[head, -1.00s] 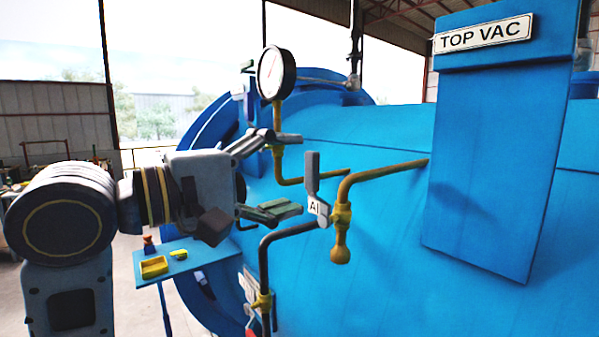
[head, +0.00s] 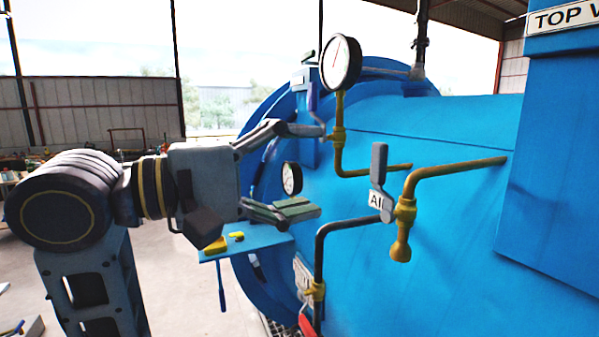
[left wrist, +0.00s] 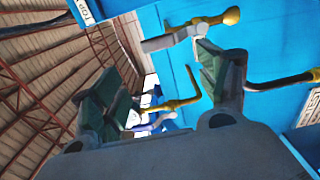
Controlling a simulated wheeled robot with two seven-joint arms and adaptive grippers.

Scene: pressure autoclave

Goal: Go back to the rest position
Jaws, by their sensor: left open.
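My left gripper (head: 308,170) is open and empty in the head view, its two fingers spread one above the other. It is in front of the blue autoclave (head: 450,220), left of the grey valve handle (head: 379,165) that stands upright beside a yellow pipe and a label. A gap shows between the fingers and that handle in the head view. In the left wrist view the green-padded fingers (left wrist: 165,85) are wide apart, with the grey handle (left wrist: 170,40) beyond them. My right gripper is in neither view.
A large pressure gauge (head: 340,62) on a yellow pipe rises behind the upper finger. A smaller gauge (head: 291,178) shows between the fingers. A dark pipe (head: 319,250) with a red handle (head: 306,325) stands below. A small blue table (head: 262,240) is behind. Open floor lies at left.

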